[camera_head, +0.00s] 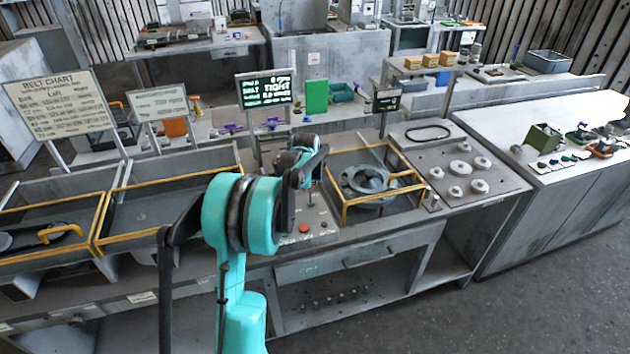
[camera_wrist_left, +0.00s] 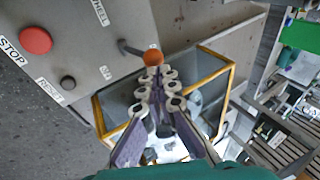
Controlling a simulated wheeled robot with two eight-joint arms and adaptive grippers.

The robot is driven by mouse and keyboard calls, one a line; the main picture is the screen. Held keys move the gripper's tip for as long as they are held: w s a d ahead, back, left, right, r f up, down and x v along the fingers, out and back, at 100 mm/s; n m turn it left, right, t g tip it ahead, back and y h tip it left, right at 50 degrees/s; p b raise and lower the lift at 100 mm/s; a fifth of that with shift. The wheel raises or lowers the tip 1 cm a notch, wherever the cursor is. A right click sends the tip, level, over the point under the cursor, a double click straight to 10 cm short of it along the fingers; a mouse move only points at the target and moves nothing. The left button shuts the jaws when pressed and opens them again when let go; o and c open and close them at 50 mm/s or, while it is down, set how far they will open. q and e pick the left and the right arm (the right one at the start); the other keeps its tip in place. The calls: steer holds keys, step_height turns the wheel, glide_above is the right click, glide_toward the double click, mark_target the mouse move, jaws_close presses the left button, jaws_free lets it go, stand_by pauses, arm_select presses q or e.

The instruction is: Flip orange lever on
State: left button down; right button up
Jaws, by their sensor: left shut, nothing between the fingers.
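The orange lever shows in the left wrist view as an orange ball knob (camera_wrist_left: 153,57) on a thin grey stem, which slants from the grey control panel (camera_wrist_left: 95,50). My left gripper (camera_wrist_left: 155,78) is shut and empty, with its fingertips right at the knob in the picture. I cannot tell whether they touch it. In the head view my left arm reaches over the panel and largely hides the lever. My right gripper is in neither view.
The panel carries a red stop button (camera_wrist_left: 35,40) and a small black button (camera_wrist_left: 68,83). A yellow-framed guard (camera_head: 385,196) around a round housing (camera_head: 362,179) stands right beside it. Further right is a plate with several round knobs (camera_head: 460,168).

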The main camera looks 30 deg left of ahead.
arm_select(q)
steer(key=shift+w+a+f, duration=0.1)
steer(key=shift+w+a, duration=0.05)
steer(key=shift+r, duration=0.25)
steer(key=shift+r+p, duration=0.45)
steer(key=shift+r, duration=0.2)
steer(key=s+d+r+p, duration=0.1)
steer(key=r+p, duration=0.1)
steer(key=r, duration=0.4)
steer(key=s+d+r+p, duration=0.1)
steer(key=d+r, duration=0.1)
steer(key=r, duration=0.4)
steer(key=shift+s+r+p, duration=0.25)
steer(key=shift+p, duration=0.1)
